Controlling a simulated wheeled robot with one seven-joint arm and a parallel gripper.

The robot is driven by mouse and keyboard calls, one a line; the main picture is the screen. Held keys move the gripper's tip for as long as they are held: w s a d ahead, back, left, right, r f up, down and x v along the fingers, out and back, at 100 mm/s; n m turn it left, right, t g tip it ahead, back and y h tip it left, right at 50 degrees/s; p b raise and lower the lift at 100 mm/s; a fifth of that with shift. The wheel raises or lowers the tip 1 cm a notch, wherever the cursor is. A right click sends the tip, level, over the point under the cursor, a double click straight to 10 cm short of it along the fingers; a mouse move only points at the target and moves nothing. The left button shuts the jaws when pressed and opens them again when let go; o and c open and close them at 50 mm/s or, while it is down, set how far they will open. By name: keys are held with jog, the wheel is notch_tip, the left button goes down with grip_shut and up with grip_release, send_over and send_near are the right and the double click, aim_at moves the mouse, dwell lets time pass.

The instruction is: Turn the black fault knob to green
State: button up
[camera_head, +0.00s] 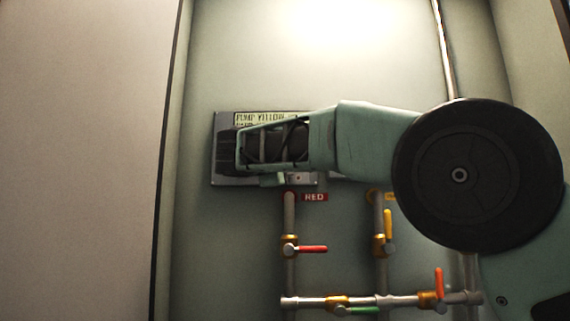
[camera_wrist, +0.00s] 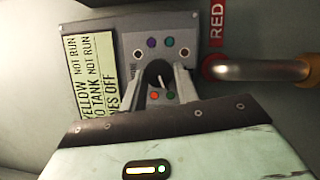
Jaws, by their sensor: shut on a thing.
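The black fault knob (camera_wrist: 156,70) sits on a grey panel face in the wrist view, between my gripper's fingers. My gripper (camera_wrist: 157,78) is shut on it. A pale mark shows on the knob's lower part. Small coloured dots surround the knob: a purple one (camera_wrist: 151,42) and a bluish one beside it above, and an orange-red one (camera_wrist: 155,95) with another beside it below. I cannot tell for certain which dot the mark points at. In the head view my gripper (camera_head: 246,150) reaches the wall panel (camera_head: 225,175) from the right and hides the knob.
A yellow-green display (camera_wrist: 90,75) on the panel shows text with "YELLOW NOT RUN" and "TANK NOT RUN". Below the panel are pipes with a red-handled valve (camera_head: 312,249), a yellow-handled valve (camera_head: 388,224) and a green handle (camera_head: 360,311). A red label (camera_head: 314,197) reads "RED". A pale wall (camera_head: 80,150) stands at left.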

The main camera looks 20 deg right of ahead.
jog(key=o, duration=1)
jog(key=shift+s+d+r, duration=0.1)
jog(key=shift+d+r, duration=0.05)
jog(key=shift+r, duration=0.1)
jog(key=shift+c, duration=0.2)
jog(key=shift+f, duration=0.1)
jog(key=b+v, duration=0.4)
jog(key=v, duration=0.8)
